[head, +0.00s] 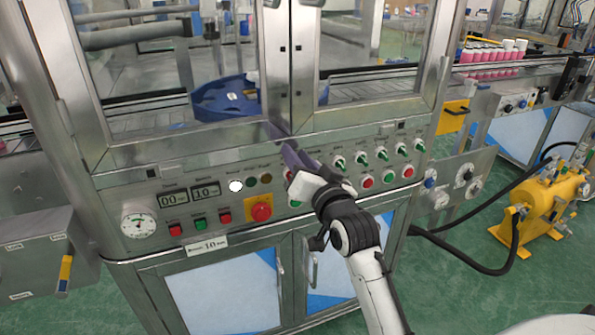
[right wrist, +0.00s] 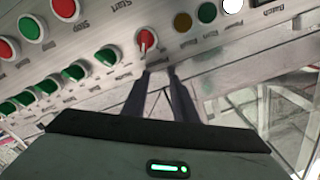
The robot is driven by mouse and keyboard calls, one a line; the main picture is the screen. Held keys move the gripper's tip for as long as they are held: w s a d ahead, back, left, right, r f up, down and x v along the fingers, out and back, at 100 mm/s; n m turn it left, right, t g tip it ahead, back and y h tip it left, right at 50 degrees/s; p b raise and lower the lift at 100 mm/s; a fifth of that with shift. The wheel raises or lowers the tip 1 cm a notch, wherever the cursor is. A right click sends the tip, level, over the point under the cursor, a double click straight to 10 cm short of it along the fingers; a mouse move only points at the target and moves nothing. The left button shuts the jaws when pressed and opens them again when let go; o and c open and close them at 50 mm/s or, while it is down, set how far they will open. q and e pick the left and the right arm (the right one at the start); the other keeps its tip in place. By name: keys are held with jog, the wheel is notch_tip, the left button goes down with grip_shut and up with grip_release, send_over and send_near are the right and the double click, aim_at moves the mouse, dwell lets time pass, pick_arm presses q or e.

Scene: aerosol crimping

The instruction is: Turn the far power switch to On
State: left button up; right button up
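The control panel (head: 165,212) of the machine carries a row of switches with green faces (head: 360,158). In the right wrist view, one switch with a red face (right wrist: 146,38) ends this row, beside the lamps; its small lever shows. I take it for the far power switch, though its label is too small to read surely. My left gripper is out of view.
A red emergency knob (head: 261,211) on a yellow plate sits below and left of my right gripper. Lamps (head: 236,186) are left of it. Red and green round buttons (head: 366,181) lie below the switch row. Glass doors with metal frames (head: 275,70) rise above the panel.

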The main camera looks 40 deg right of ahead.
notch_tip(320, 180, up, 4)
jog(key=shift+f+p, duration=0.1)
jog(key=shift+p, duration=0.2)
jog(key=shift+r, duration=0.2)
